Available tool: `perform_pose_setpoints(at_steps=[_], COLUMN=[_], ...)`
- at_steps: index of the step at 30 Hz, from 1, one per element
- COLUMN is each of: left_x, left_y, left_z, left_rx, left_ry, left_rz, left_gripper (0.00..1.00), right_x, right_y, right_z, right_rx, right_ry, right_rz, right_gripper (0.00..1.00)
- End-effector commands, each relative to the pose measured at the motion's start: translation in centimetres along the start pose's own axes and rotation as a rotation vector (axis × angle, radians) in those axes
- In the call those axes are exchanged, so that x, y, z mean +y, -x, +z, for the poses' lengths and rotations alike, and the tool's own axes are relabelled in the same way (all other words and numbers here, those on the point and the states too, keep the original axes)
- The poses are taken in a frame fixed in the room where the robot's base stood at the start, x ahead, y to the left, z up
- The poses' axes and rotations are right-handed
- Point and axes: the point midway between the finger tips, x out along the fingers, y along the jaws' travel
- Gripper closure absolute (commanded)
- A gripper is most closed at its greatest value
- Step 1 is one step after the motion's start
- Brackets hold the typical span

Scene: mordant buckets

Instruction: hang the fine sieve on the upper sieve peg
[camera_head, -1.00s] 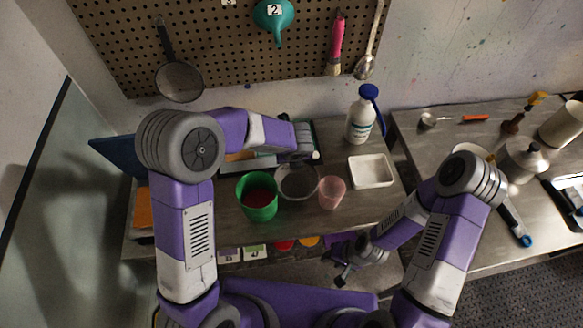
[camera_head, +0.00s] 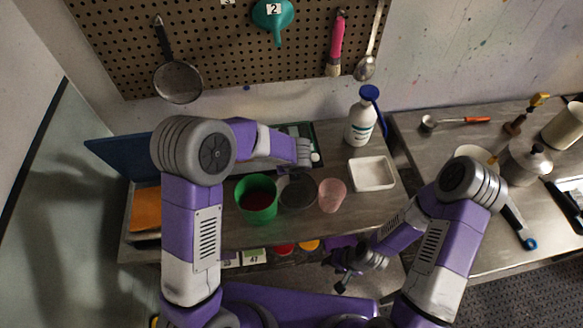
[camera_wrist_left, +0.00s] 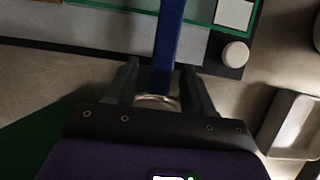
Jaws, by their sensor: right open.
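A sieve (camera_head: 297,191) with a dark round mesh is low over the left bench, between the green bucket and the pink cup. Its handle is hidden under my left gripper (camera_head: 303,160) in the head view. In the left wrist view, a blue handle (camera_wrist_left: 168,45) runs between the fingers of the left gripper (camera_wrist_left: 160,82), by a thin metal rim. A narrow gap shows beside the handle, so I cannot tell whether the fingers grip it. Another sieve (camera_head: 178,82) hangs on the pegboard. My right gripper (camera_head: 342,278) is open and empty before the bench.
The pegboard (camera_head: 215,50) also holds a teal funnel (camera_head: 273,14), a pink brush (camera_head: 336,45) and a spoon (camera_head: 365,66). A green bucket (camera_head: 257,212), pink cup (camera_head: 332,195), white tray (camera_head: 372,174) and bottle (camera_head: 360,122) crowd the bench around the left gripper.

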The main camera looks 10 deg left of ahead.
Motion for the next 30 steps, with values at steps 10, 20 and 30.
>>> perform_pose_setpoints(at_steps=[10,20,30], left_x=[0.1,0.0,0.0], left_y=[0.2,6.0,11.6], left_z=[0.1,0.4,0.2], left_rx=[0.001,-0.003,-0.001], left_ry=[0.001,0.002,0.000], left_rz=[0.002,-0.001,0.000], left_gripper=[0.47,0.47,0.47], right_x=[-0.1,-0.6,-1.1], right_y=[0.2,1.7,2.9], right_z=[0.0,0.1,0.1], right_rx=[0.000,0.000,0.000], right_ry=[0.000,0.000,0.000], right_rz=[0.000,0.000,0.000], right_gripper=[0.57,0.57,0.57])
